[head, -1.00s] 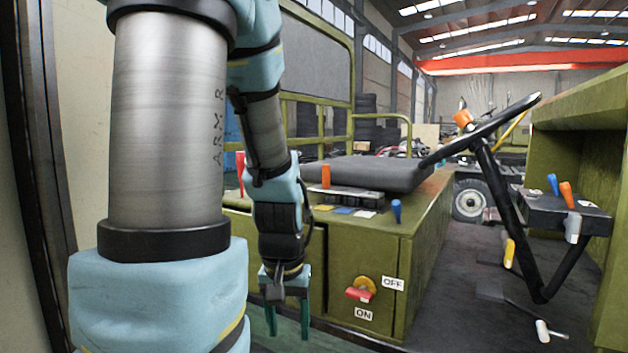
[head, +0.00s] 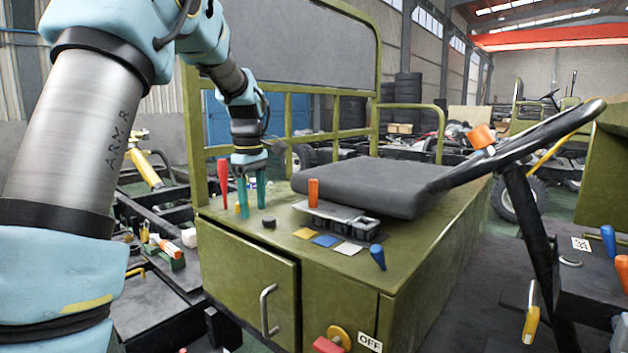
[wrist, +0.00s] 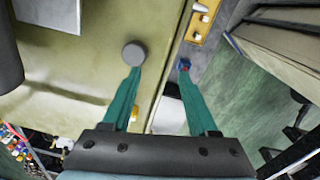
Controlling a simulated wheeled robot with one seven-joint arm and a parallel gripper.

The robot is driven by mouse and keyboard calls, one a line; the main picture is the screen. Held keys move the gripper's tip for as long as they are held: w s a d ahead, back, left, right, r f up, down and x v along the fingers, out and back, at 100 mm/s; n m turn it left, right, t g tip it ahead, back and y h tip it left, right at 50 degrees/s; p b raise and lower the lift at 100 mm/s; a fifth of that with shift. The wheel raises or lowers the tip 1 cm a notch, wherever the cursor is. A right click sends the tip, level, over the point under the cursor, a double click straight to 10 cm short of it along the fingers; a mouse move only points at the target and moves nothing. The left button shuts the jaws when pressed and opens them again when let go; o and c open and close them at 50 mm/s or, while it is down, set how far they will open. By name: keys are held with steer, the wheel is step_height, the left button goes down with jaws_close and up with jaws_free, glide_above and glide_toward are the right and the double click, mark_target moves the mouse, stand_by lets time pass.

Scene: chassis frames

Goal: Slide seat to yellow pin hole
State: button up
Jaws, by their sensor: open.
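The black seat (head: 365,186) rests on the olive box at the head view's centre. An orange handle (head: 313,193) stands upright at the seat's near edge, by a dark slotted rail (head: 332,219). Yellow (head: 304,233), blue (head: 325,240) and white (head: 347,248) patches lie in a row before the rail. Which hole the orange handle's pin sits in is hidden. My gripper (head: 252,206) points down over the box's left end, left of the orange handle, with green fingers apart and empty.
A red lever (head: 222,180) stands left of my gripper. A black knob (head: 268,222) lies between my gripper and the patches. A blue lever (head: 377,257) stands right of the white patch. The steering wheel (head: 530,135) reaches over the seat's right side. A guard frame (head: 378,70) rises behind.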

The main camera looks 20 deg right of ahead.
mark_target(315, 208)
steer(key=d+r+n+p, duration=0.1)
steer(key=d+r, duration=0.2)
steer(key=d, duration=0.2)
steer(key=d+r+n+p, duration=0.1)
steer(key=d+r+n, duration=0.1)
steer(key=d+r, duration=0.2)
steer(key=d+r+n+p, duration=0.1)
steer(key=d+r, duration=0.2)
steer(key=d, duration=0.3)
steer(key=shift+s+r+n, duration=0.3)
steer(key=shift+s, duration=0.05)
steer(key=shift+s+d, duration=0.1)
steer(key=shift+d, duration=0.1)
step_height(315, 208, down, 10)
steer(key=p, duration=0.3)
steer(key=shift+f, duration=0.25)
steer(key=c, duration=0.9)
steer(key=shift+f, duration=0.1)
jaws_close()
steer(key=shift+s+f+g, duration=0.1)
steer(key=shift+f+g, duration=0.05)
steer(key=shift+g, duration=0.15)
